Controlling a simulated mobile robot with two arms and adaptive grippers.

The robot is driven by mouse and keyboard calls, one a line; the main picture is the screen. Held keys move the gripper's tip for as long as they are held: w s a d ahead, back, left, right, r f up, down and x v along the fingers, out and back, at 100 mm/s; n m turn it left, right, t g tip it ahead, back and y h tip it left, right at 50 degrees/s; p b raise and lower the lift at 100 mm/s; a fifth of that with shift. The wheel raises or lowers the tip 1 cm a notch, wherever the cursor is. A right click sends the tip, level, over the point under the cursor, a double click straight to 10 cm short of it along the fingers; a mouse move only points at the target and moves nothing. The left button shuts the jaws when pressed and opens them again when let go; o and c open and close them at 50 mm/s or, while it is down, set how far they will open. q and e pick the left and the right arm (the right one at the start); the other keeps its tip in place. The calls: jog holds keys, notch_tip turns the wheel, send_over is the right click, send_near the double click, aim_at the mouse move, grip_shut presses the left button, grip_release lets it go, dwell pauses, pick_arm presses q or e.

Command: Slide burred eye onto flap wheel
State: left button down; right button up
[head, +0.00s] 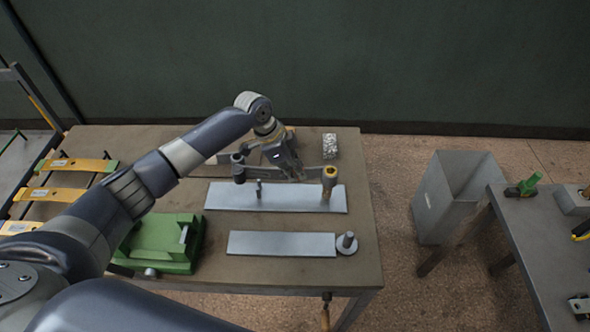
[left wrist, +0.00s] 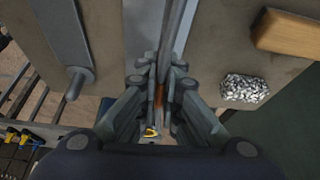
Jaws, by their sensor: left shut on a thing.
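My left gripper (head: 285,168) is shut on the middle of a grey spring leaf and holds it over the far metal plate. The leaf has a dark eye (head: 238,168) at its left end and an orange-brown eye with a yellow rim (head: 329,178) at its right end, seemingly the burred one. In the left wrist view the gripper (left wrist: 160,85) grips the leaf (left wrist: 172,35) edge-on, and the yellow rim (left wrist: 152,131) shows below the fingers. A dark upright cylinder on a round base (head: 347,242), apparently the flap wheel, stands apart from the eye. My right gripper is out of view.
A near metal plate (head: 280,243) ends beside the round base. A small post (head: 259,190) stands by the far plate. A green vise (head: 160,240) is at the left. Steel wool (head: 329,145) lies behind. A grey bin (head: 450,190) stands right of the bench.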

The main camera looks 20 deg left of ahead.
aim_at(278, 169)
pick_arm(q)
jog(key=shift+w+f+b, duration=0.1)
jog(key=shift+f+b, duration=0.25)
jog(key=shift+f, duration=0.05)
jog(key=shift+f+b, duration=0.95)
jog(key=shift+f, duration=0.65)
jog(key=shift+f+b, duration=1.1)
jog(key=shift+f, duration=0.6)
jog(key=c, duration=1.7)
grip_release()
jog(key=shift+s+f, duration=0.15)
jog(key=shift+s, duration=0.1)
jog(key=shift+a+r, duration=0.2)
jog(key=shift+r, duration=0.25)
jog(key=v, duration=1.1)
jog(key=shift+r, duration=0.2)
jog(key=shift+s+f, duration=0.1)
